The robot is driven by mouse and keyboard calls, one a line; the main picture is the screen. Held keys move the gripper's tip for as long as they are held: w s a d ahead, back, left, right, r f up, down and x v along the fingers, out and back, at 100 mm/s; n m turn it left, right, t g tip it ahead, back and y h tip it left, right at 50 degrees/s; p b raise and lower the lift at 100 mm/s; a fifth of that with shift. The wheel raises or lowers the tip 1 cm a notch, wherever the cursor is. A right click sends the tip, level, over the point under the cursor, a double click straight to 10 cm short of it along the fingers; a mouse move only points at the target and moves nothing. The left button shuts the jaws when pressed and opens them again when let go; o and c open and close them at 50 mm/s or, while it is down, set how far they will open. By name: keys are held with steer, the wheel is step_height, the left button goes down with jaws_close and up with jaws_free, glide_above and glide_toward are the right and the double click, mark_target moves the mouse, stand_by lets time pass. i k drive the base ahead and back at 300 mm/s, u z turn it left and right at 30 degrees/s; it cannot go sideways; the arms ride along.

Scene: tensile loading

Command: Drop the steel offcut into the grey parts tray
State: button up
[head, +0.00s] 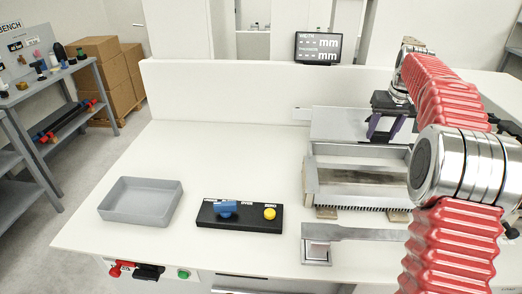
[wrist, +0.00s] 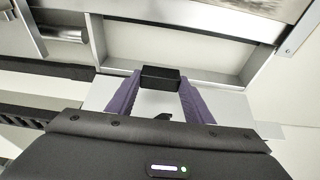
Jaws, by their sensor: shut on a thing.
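My gripper (head: 383,136) has purple fingers pointing down over the back right of the bench, behind a metal frame. In the wrist view its fingertips (wrist: 160,80) are shut on a small dark block, which I take to be the steel offcut (wrist: 160,77). The block sits between the tips; in the head view it is small and hard to make out. The grey parts tray (head: 140,203) is a shallow, empty, open tray at the front left of the bench, far from my gripper.
A black control panel (head: 240,216) with a blue knob and yellow button lies right of the tray. The metal frame (head: 355,150) stands at the right. A flat steel strip (head: 355,232) lies in front of it. A display (head: 317,48) stands at the back. The bench's left-middle is clear.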

mark_target(151, 204)
steer(key=k, duration=1.5)
